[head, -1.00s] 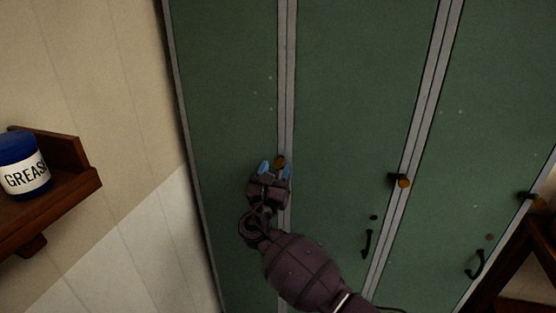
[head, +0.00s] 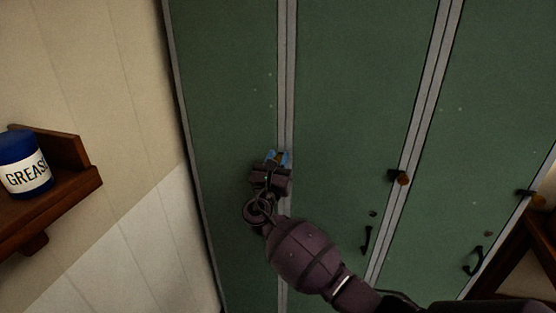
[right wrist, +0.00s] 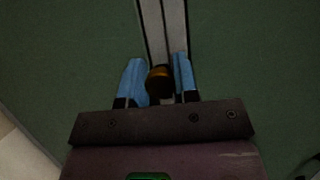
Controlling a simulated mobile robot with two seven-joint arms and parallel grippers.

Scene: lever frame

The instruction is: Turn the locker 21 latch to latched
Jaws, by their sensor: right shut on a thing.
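The latch (right wrist: 159,82) of the leftmost locker shows in the right wrist view as a brownish-orange knob in front of the grey strip between two doors. My right gripper (head: 278,157) is at this latch, its blue fingers on either side of the knob, shut on it. In the right wrist view the gripper (right wrist: 160,78) covers the latch's base. In the head view the fingers hide most of the latch. No locker number is readable, so I cannot tell which is 21. My left gripper is not in view.
Two more orange-knobbed latches (head: 403,177) and (head: 530,193) sit on the lockers to the right, with black handles (head: 367,240) below. A wooden shelf (head: 70,197) with a blue-lidded grease tub (head: 24,165) juts from the left wall.

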